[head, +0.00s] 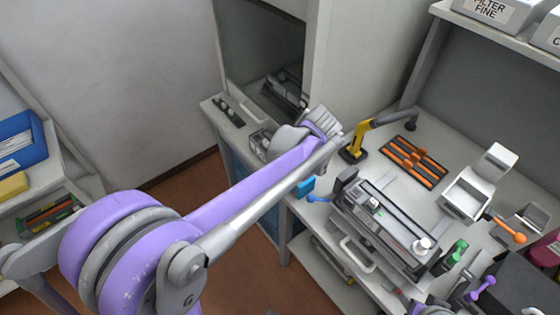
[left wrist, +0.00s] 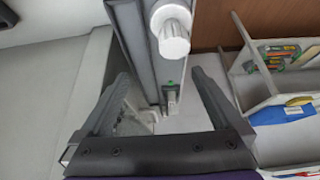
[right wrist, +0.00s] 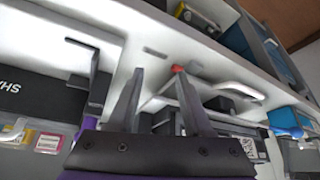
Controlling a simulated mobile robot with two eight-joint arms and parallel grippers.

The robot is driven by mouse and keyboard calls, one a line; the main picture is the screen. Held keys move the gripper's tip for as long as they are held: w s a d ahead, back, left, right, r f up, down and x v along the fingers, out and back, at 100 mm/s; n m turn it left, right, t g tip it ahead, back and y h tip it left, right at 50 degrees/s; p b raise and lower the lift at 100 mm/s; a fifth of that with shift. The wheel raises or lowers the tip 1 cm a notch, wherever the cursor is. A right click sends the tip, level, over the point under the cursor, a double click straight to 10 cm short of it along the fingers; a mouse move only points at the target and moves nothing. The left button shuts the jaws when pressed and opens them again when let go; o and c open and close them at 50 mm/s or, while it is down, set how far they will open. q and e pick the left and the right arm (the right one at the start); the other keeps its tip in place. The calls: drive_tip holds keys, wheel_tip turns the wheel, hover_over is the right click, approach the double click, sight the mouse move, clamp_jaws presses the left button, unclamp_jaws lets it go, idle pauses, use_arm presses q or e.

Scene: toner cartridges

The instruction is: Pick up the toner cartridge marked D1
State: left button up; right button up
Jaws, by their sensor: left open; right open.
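My left arm reaches across the head view, and its hand (head: 290,142) is over the pale counter at the left of the partition. In the left wrist view, the left gripper (left wrist: 160,98) is open. A long dark grey body with a white ribbed knob (left wrist: 172,38) runs between and beyond its fingers; I cannot tell whether they touch it. A small green patch is near its lower end. I cannot read D1 on anything. In the right wrist view, my right gripper (right wrist: 160,85) is open, with nothing between its fingers, near a white bench edge.
A long grey unit (head: 385,225) is on the right bench, beside an orange rack (head: 415,161) and a yellow-based arm (head: 355,145). A blue bin (head: 20,140) and coloured cartridges (head: 52,213) are on the left shelf. Open brown floor (head: 185,195) lies between.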

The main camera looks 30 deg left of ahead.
use_arm(q)
drive_tip(key=x, duration=0.4)
drive_tip(key=shift+w+a, duration=0.2)
clamp_jaws()
